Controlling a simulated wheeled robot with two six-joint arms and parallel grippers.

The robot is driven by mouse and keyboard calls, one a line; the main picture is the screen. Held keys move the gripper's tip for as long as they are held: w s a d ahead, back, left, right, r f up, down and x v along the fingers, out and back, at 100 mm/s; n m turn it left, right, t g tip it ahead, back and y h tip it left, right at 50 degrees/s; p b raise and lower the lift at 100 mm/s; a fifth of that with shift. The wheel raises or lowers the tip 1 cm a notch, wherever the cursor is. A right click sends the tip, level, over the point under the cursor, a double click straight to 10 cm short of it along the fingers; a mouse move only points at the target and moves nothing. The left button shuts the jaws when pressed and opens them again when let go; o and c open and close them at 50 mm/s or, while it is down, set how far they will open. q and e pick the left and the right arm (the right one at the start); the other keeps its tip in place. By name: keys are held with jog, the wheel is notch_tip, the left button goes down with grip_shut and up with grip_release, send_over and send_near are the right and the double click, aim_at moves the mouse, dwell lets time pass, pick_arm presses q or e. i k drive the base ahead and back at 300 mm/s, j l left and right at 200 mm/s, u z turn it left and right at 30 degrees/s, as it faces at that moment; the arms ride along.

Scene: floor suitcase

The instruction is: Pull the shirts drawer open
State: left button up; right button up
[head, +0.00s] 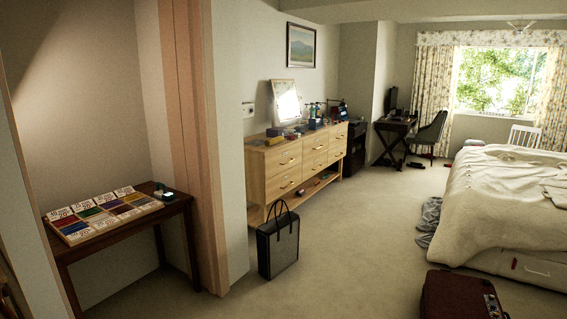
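A light wood dresser (287,168) stands against the wall left of centre, with two rows of drawers and brass-coloured handles. All of its drawer fronts look shut. No label can be read at this distance, so I cannot tell which drawer is the shirts drawer. The bed (505,215) at the right has a pale drawer-like front (530,268) low in its base, which also looks shut. Neither of my grippers is in view.
A black tote bag (278,245) stands on the floor before the dresser's near end. A dark red suitcase (460,297) lies at the lower right. A dark table (120,228) stands in the left alcove. Carpet between dresser and bed is mostly clear, with grey cloth (429,215) beside the bed.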

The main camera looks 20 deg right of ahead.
aim_at(278, 162)
jog(key=i+l+z, duration=0.55)
jog(key=i, duration=0.25)
jog(key=i+l+z, duration=0.25)
jog(key=i, duration=0.7)
jog(key=i+z, duration=0.25)
jog(key=i, duration=0.75)
